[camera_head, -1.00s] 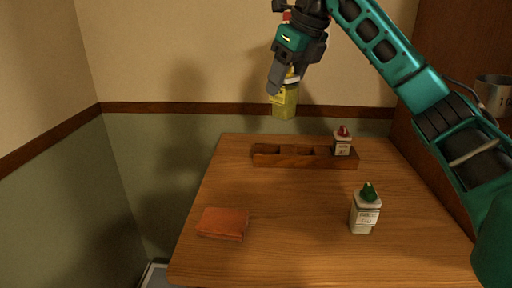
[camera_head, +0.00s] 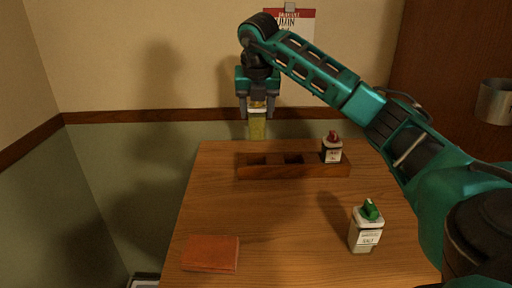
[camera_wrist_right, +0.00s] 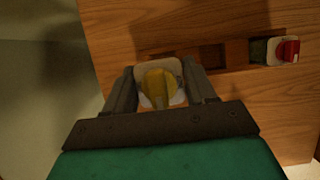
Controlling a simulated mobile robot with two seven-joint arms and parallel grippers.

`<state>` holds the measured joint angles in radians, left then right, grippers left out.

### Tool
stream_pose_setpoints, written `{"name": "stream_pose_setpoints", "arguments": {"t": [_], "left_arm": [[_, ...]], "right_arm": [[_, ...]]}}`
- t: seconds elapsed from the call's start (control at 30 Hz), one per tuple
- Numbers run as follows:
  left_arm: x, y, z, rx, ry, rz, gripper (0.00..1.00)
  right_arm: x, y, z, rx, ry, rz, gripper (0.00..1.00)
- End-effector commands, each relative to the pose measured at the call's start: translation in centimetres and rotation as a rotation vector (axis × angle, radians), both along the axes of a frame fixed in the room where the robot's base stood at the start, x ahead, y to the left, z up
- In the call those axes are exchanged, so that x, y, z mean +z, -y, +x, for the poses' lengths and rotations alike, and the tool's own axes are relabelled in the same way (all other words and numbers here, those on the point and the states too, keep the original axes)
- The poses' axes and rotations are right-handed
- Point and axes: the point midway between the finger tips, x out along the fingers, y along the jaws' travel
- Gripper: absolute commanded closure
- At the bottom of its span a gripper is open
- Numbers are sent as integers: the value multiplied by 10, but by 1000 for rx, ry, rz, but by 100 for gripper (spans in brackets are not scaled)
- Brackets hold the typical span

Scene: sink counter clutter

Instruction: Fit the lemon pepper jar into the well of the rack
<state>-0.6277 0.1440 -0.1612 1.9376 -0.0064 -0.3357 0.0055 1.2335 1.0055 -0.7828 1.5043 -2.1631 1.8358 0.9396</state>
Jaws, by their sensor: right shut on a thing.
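The lemon pepper jar (camera_head: 257,127), yellow-green and upright, is held between the fingers of my right gripper (camera_head: 257,108). It hangs in the air near the left end of the rack, and its base appears above the table's back edge in the head view. Its yellow cap (camera_wrist_right: 158,88) shows between the fingers in the wrist view. The wooden rack (camera_head: 295,172) lies along the back of the table. Its left and middle wells look empty, and a red-capped jar (camera_head: 331,152) stands in the right one. My left gripper is not in view.
A green-capped jar labelled salt (camera_head: 365,232) stands at the front right of the table. An orange-brown flat block (camera_head: 210,254) lies at the front left. The middle of the table is clear. A metal container (camera_head: 495,102) is at the far right.

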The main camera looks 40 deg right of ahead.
Motion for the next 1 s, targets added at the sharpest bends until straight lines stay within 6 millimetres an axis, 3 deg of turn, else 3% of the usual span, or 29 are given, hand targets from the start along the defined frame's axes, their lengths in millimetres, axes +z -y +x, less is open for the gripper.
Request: {"name": "stream_pose_setpoints", "arguments": {"t": [0.03,0.17,0.43,0.63,1.0], "left_arm": [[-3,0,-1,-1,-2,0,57],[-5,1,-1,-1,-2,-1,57],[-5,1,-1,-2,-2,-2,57],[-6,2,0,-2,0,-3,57],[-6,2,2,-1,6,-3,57]], "right_arm": [[-15,1,-1,-2,-5,-1,79],[-40,0,-1,0,-2,-1,79],[-60,0,0,0,0,0,79],[-90,0,-1,1,-3,0,79],[-98,0,0,1,2,1,79]]}}
